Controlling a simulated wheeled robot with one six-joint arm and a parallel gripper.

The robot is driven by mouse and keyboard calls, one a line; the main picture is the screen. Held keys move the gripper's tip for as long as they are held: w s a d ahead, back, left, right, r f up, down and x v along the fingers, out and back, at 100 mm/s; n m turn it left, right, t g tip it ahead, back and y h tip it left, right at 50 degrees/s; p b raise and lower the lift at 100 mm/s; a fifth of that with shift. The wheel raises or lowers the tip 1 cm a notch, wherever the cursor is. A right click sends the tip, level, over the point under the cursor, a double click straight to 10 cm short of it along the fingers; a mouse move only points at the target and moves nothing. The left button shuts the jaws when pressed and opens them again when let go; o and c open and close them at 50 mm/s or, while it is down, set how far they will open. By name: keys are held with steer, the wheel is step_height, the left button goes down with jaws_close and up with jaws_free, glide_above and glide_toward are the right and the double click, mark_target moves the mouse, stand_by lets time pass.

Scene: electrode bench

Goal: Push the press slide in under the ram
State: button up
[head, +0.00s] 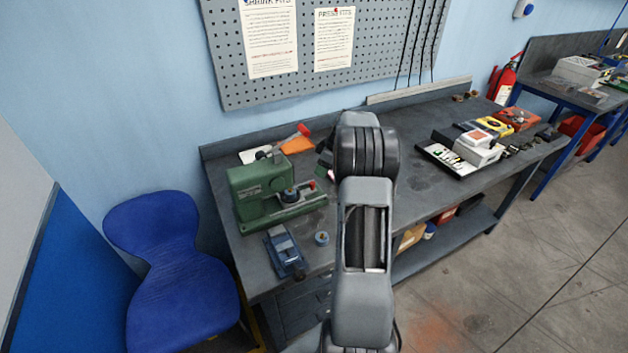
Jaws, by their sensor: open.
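The green press (258,192) stands on the left part of the grey bench, with its head overhanging to the right. A dark round part (290,195), which looks like the ram end, sits under the head. A green base part (312,203) reaches out to the right beside it; it may be the slide, but I cannot tell where the slide ends or how far out it is. A small red part (312,185) shows at the press's right side. My arm rises through the middle of the view, right of the press. My gripper is hidden behind my arm.
A red-ended tool (303,130) and an orange piece (297,146) lie behind. Boxes and trays (478,148) fill the right side. A blue chair (165,235) stands left.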

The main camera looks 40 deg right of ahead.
mark_target(313, 183)
steer(key=p+x, duration=0.1)
steer(key=x, duration=0.7)
steer(key=shift+w+f+p, duration=0.15)
steer(key=shift+f+p, duration=0.1)
steer(key=shift+p, duration=0.15)
steer(key=shift+c, duration=0.3)
jaws_close()
